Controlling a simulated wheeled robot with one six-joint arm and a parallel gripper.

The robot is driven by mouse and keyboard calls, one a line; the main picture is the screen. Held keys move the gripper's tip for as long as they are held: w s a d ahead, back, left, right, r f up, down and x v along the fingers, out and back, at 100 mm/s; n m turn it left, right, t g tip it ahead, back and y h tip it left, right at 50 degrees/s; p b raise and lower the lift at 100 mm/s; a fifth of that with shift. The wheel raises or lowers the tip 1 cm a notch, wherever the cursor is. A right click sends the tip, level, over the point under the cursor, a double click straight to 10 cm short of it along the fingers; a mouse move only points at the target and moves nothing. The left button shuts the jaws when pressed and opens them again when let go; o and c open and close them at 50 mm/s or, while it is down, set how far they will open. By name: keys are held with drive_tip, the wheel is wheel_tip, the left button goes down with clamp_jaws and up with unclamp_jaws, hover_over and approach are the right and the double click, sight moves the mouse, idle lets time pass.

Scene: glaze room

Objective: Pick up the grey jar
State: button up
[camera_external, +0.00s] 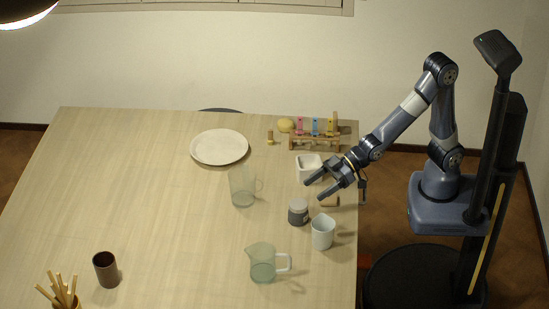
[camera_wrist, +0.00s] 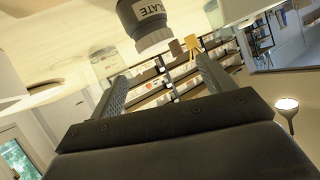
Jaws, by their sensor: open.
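The grey jar (camera_external: 298,213), a small round jar with a lighter top, stands on the wooden table near its right edge. In the wrist view a grey jar (camera_wrist: 154,37) with a pale label ending in "LATE" shows at the top, beyond the fingertips. My gripper (camera_external: 316,189) is open above the table, a little behind and to the right of the jar in the external view. In the wrist view the space between my fingers (camera_wrist: 162,70) holds nothing, and the jar is apart from them.
The table's left-middle is clear.

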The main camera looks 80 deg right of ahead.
sight(299, 204)
drive_tip(key=n, duration=0.1)
drive_tip(key=s+f+n, duration=0.1)
drive_tip(key=shift+f+n+y, duration=0.1)
drive_tip(key=shift+n+y, duration=0.2)
drive_tip(key=x, duration=0.5)
drive_tip(key=shift+p, duration=0.4)
drive_tip(key=shift+w+d+p+x, duration=0.15)
drive_tip(key=shift+p+x, duration=0.25)
drive_tip(key=shift+x, duration=0.55)
drive_tip(key=shift+w+d+p+x, duration=0.15)
drive_tip(key=shift+p+x, duration=0.2)
drive_tip(key=shift+x, duration=0.65)
drive_tip(key=shift+w+a+f, duration=0.25)
drive_tip(key=shift+w+f, duration=0.05)
drive_tip(key=shift+w, duration=0.15)
drive_tip(key=shift+c, duration=0.6)
drive_tip(key=c, duration=1.1)
drive_tip(key=shift+r, duration=0.1)
